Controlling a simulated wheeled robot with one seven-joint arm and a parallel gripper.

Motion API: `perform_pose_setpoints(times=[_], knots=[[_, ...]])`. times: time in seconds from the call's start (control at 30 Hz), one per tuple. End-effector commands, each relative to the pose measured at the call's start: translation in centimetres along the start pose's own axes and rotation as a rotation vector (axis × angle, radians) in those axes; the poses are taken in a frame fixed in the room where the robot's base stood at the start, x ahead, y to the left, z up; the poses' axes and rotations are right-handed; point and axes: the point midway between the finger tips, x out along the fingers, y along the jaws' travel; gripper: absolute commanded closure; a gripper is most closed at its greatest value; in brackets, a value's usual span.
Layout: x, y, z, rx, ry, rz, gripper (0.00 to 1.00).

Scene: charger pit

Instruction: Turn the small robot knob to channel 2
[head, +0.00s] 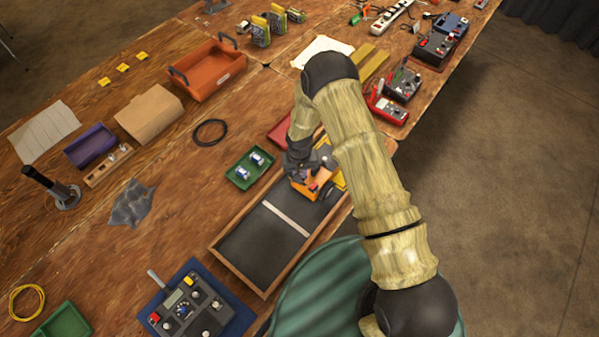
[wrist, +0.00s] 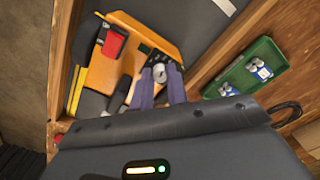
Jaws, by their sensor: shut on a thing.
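The small robot (head: 303,184) has an orange body and dark wheels. It sits at the far end of a wooden-walled tray with a dark floor (head: 262,240). In the wrist view its orange body (wrist: 150,30) carries a red block (wrist: 113,43) and a black panel with a light grey knob (wrist: 159,71). My gripper (wrist: 160,80) reaches down onto that panel, one finger on each side of the knob, shut on it. The knob's channel marks are too small to read. In the head view my wrist hides part of the robot and the knob.
A green tray (head: 239,178) with two small white-and-blue parts lies left of the wooden tray. The tray's wooden wall (wrist: 205,66) stands close to my fingers. A control box (head: 187,305) on a blue mat lies at the front.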

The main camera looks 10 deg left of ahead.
Motion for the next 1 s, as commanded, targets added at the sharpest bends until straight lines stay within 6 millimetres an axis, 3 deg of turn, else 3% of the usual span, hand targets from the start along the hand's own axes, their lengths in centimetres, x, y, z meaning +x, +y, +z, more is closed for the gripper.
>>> perform_pose_setpoints(times=[0.7, 1.0], knots=[[0.15, -0.03, -0.07, -0.415, 0.002, -0.001, 1.0], [-0.01, 0.0, -0.04, -0.492, 0.001, 0.0, 1.0]])
